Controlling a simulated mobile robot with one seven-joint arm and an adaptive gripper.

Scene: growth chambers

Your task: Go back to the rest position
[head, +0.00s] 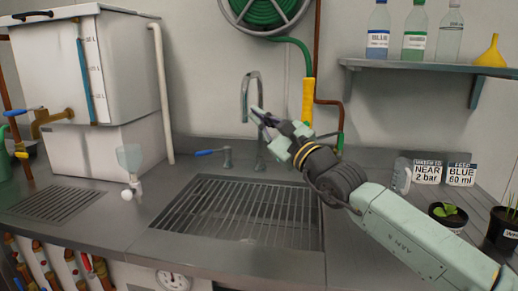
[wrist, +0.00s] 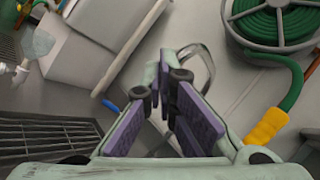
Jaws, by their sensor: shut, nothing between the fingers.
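My gripper (head: 266,128) is at the end of my arm, raised above the sink and in front of the tall curved tap (head: 245,97). Its fingers point up and to the left, toward the wall. In the wrist view the fingers of my gripper (wrist: 167,88) come together at their tips with nothing between them. The tap (wrist: 207,62) shows behind the fingertips there, partly hidden by them. I cannot tell how far the fingertips are from the tap.
The grated sink (head: 245,215) lies below my gripper. A white tank (head: 88,65) stands at left, with a small funnel bottle (head: 130,160) before it. A hose reel (head: 265,8) hangs on the wall. A bottle shelf (head: 420,66) and potted plants (head: 447,214) are at right.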

